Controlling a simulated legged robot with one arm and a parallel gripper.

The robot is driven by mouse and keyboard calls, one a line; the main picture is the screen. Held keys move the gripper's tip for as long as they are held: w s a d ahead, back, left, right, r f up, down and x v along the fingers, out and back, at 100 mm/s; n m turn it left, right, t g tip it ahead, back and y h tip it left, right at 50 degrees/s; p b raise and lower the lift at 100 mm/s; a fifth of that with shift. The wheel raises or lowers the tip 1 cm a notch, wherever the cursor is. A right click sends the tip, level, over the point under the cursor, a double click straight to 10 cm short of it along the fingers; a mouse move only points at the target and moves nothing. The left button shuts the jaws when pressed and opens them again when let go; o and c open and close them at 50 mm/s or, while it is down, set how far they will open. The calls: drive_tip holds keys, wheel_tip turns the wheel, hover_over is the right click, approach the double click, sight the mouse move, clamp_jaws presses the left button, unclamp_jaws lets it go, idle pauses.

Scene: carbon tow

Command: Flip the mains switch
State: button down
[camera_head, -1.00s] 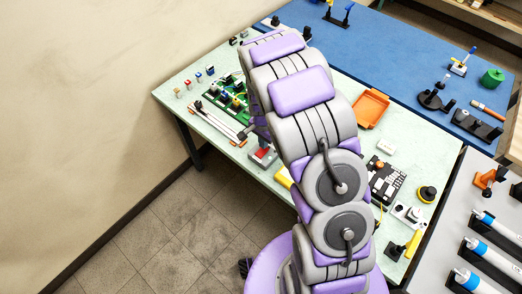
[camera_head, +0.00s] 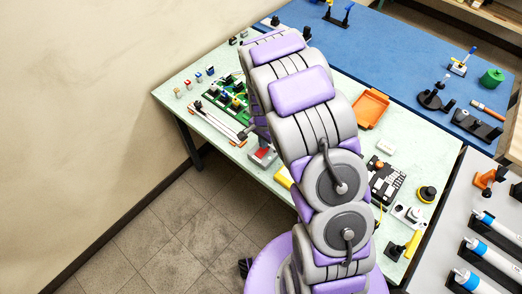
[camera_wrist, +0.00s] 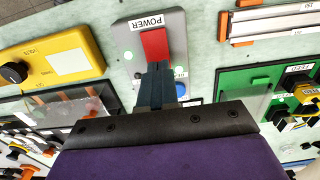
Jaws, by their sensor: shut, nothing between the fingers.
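The mains switch is a red rocker (camera_wrist: 154,44) on a grey box (camera_wrist: 176,28) labelled POWER, at the top middle of the wrist view. The fingers hide the lower part of the box. In the head view the grey box (camera_head: 263,158) with its red top sits near the front edge of the pale green bench, partly behind my arm.
A yellow meter (camera_wrist: 70,58) lies left of the switch and a green board (camera_wrist: 252,92) lies right of it. White-and-orange rails (camera_wrist: 270,22) lie at the upper right. An orange tray (camera_head: 371,108) stands farther back on the bench. A wall (camera_head: 80,90) rises at left.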

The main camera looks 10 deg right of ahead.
drive_tip(key=shift+d+f, duration=0.1)
drive_tip(key=shift+f, duration=0.75)
idle(0.5)
drive_tip(key=shift+r, duration=0.1)
drive_tip(key=shift+r+p, duration=1.4)
drive_tip(key=shift+r, duration=2)
drive_tip(key=shift+r, duration=0.1)
